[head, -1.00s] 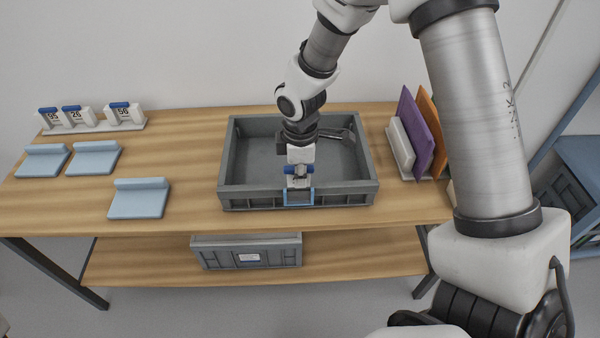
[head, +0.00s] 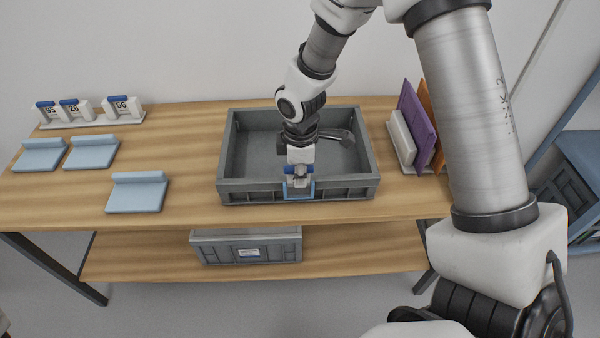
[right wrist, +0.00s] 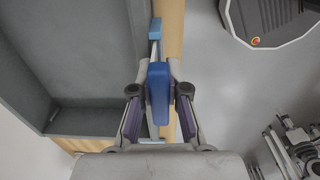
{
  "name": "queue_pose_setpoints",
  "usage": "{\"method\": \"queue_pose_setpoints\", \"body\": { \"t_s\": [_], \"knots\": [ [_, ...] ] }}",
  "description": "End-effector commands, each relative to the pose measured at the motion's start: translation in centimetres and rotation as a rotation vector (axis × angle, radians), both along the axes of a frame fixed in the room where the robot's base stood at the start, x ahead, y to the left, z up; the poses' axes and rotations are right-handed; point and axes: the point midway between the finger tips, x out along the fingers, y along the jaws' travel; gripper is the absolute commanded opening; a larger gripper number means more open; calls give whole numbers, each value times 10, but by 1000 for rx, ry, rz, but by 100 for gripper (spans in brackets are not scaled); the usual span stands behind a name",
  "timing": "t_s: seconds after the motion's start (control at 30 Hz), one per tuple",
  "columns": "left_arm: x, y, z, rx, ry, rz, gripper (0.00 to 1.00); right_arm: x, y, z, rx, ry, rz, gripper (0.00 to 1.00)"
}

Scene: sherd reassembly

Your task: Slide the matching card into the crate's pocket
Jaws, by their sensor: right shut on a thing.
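The grey crate (head: 228,165) stands on the wooden table. A light-blue pocket (head: 312,190) is on the middle of its front wall; parts of it show in the right wrist view (right wrist: 155,28). My right gripper (head: 299,168) points down over that wall, shut on a card with a blue top edge (right wrist: 160,92) and a white face (head: 299,183). The card stands upright, its lower part within the pocket's outline. I cannot tell how deep it sits, and its number is not readable. My left gripper is out of view.
A rack (head: 90,125) at the back left holds cards 95 (head: 47,113), 26 (head: 75,111) and 56 (head: 123,108). Several light-blue stands (head: 137,195) lie in front. Purple (head: 415,125) and orange panels stand right of the crate. A labelled crate (head: 247,247) sits below.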

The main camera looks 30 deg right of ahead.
Motion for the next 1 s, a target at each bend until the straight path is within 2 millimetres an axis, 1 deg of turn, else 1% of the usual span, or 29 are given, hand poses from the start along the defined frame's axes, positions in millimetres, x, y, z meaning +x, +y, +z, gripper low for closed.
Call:
{"method": "queue_pose_setpoints", "body": {
  "t_s": [0.2, 0.47, 0.67, 0.83, 0.87, 0.9, 0.93, 0.97, 1.0],
  "knots": [
    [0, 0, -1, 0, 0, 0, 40, 0, 0, -1, 0, 0, 0, 0],
    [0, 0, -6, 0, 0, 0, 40, 0, 0, -12, 0, 1, 0, 0],
    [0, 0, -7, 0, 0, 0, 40, 0, 0, -14, 0, 1, 0, 0],
    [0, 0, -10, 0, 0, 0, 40, -1, 0, -22, 1, 3, 0, 0],
    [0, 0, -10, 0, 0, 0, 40, -1, 0, -22, 1, 3, 0, 17],
    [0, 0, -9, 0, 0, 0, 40, -1, 0, -21, 1, 3, 0, 31],
    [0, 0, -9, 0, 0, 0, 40, -1, 0, -22, 1, 3, 0, 42],
    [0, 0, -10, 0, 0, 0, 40, -1, 0, -22, 1, 3, 0, 44],
    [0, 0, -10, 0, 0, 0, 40, -1, 0, -22, 0, 4, 0, 44]
  ]
}}
